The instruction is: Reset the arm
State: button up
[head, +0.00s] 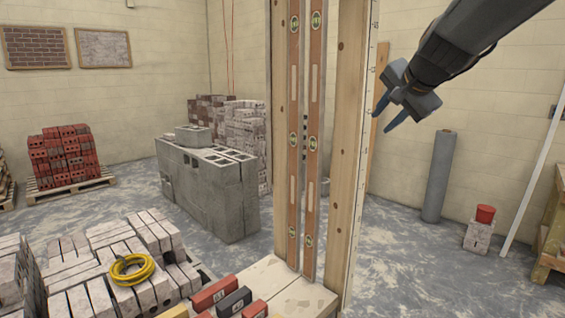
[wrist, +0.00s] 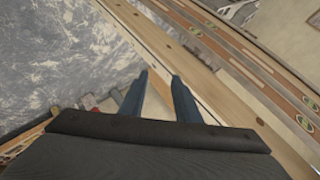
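My gripper (head: 386,116) is raised in the upper right of the head view, just right of the tall wooden board (head: 350,150). Its two blue fingers point down and to the left. In the wrist view the fingers of my gripper (wrist: 160,88) stand apart with nothing held between them. The wooden board (wrist: 165,50) runs diagonally behind the fingertips there. I cannot tell how close the fingers are to the board.
Two upright spirit levels (head: 305,140) stand beside the board. Bricks with a yellow coil (head: 132,269) lie at lower left. A concrete block wall (head: 215,195) stands behind.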

jog(key=s+a+f+n+g+b, duration=0.1)
jog(key=s+f+n+g, duration=0.15)
jog(key=f, duration=0.45)
jog(key=s+a+f+n+g, duration=0.15)
jog(key=s+f, duration=0.25)
jog(key=f, duration=0.4)
jog(key=s+a+f+n+g+b, duration=0.1)
jog(key=s+a+f, duration=0.15)
jog(key=f, duration=0.45)
jog(key=s+a+f+n+g+b, duration=0.1)
jog(key=s+f+n+g, duration=0.3)
jog(key=s+f, duration=1.3)
jog(key=shift+s+f+n+h+b, duration=0.15)
jog(key=shift+f+n+h+b, duration=0.2)
jog(key=shift+n, duration=0.75)
jog(key=shift+o, duration=0.4)
jog(key=shift+a+r, duration=0.1)
